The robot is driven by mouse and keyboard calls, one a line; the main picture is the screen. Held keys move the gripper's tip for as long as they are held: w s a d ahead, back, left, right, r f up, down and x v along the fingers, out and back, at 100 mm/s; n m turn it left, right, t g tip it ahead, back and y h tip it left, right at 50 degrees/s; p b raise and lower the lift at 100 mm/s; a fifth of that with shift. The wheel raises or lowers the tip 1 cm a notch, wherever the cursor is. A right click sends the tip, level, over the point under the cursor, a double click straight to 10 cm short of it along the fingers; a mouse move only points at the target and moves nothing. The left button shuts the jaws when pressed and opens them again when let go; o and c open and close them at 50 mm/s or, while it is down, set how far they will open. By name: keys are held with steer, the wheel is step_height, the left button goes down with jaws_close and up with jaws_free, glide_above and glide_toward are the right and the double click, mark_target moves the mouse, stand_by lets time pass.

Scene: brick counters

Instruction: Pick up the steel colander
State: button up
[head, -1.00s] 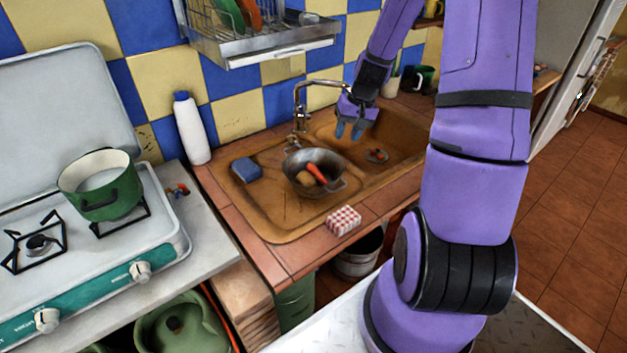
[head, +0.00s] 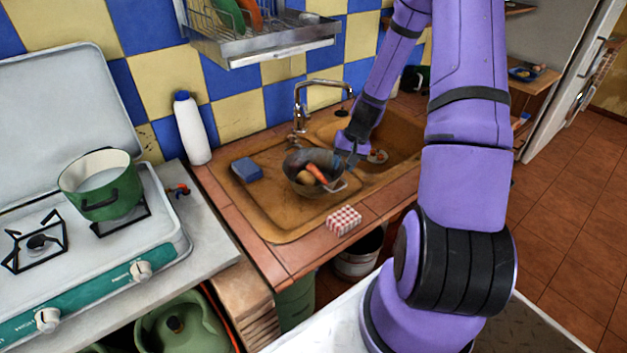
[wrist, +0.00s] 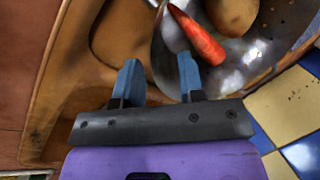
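The steel colander (head: 322,158) sits on the brown drainboard beside the sink basin, holding a carrot (head: 316,173) and a potato (head: 304,178). My gripper (head: 351,150) is at the colander's right side, by its rim. In the wrist view, the colander (wrist: 252,64) fills the upper right. My gripper (wrist: 160,72) is open there with nothing held. Its right finger overlaps the colander's edge and its left finger lies outside over the brown sink. I cannot tell whether the fingers touch the rim.
The tap (head: 300,108) stands behind the colander. A blue sponge (head: 247,170) lies to its left and a red checkered box (head: 344,220) in front. A white bottle (head: 192,130) stands at the wall. The dish rack (head: 262,48) hangs above. A green pot (head: 100,186) is on the stove.

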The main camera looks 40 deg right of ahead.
mark_target(341, 168)
steer(key=shift+x, duration=1.75)
steer(key=shift+a+r, duration=0.1)
jaws_close()
steer(key=shift+r, duration=0.1)
